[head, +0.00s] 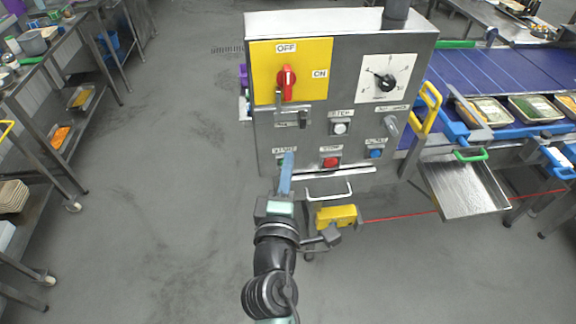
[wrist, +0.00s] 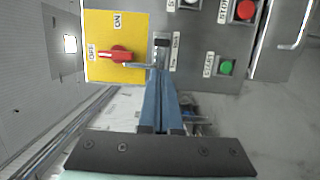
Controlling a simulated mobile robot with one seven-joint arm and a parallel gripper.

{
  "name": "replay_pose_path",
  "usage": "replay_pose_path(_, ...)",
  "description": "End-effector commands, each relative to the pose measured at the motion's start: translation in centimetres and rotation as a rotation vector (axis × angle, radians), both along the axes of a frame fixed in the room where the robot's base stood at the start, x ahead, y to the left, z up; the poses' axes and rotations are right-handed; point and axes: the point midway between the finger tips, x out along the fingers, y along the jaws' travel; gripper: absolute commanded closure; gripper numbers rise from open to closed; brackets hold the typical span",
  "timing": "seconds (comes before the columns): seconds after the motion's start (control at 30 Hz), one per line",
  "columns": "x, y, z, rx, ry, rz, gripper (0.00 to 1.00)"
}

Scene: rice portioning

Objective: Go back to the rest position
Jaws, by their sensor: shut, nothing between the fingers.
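My gripper (head: 288,155) is shut and empty, its blue fingers pressed together and pointing at the lower left of the grey control cabinet (head: 350,185). In the head view the fingers overlap the area of the green START button. In the wrist view my gripper (wrist: 162,74) points up toward the panel, with the green button (wrist: 226,67) in clear sight to its right. I cannot tell how far the tips are from the panel, but no contact is visible.
The red rotary switch (head: 286,82) lines up with OFF on the yellow plate (head: 313,70). A yellow handle (head: 427,108), a metal tray (head: 464,190) and a blue conveyor (head: 480,75) lie to the right. Steel shelving (head: 85,60) stands left, with open floor (head: 185,150) between.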

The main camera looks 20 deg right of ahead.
Motion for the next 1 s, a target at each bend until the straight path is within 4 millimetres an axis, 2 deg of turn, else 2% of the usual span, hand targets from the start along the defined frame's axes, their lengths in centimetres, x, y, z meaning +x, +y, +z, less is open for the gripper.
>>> replay_pose_path(0.47, 0.0, 0.0, 0.0, 0.000, 0.000, 0.000, 1.00)
replay_pose_path(0.57, 0.6, 0.4, 1.6, 0.045, -0.057, 0.011, 1.00)
replay_pose_path(0.67, 1.7, 1.6, 6.1, 0.178, -0.209, 0.050, 1.00)
replay_pose_path(0.77, 2.4, 3.5, 12.9, 0.385, -0.425, 0.138, 1.00)
replay_pose_path(0.8, 2.3, 4.5, 15.9, 0.476, -0.514, 0.189, 1.00)
replay_pose_path(0.87, 1.7, 6.1, 20.2, 0.612, -0.638, 0.279, 1.00)
replay_pose_path(0.9, 1.1, 7.2, 23.0, 0.701, -0.714, 0.346, 1.00)
replay_pose_path(1.0, -1.5, 10.1, 29.5, 0.910, -0.871, 0.536, 1.00)
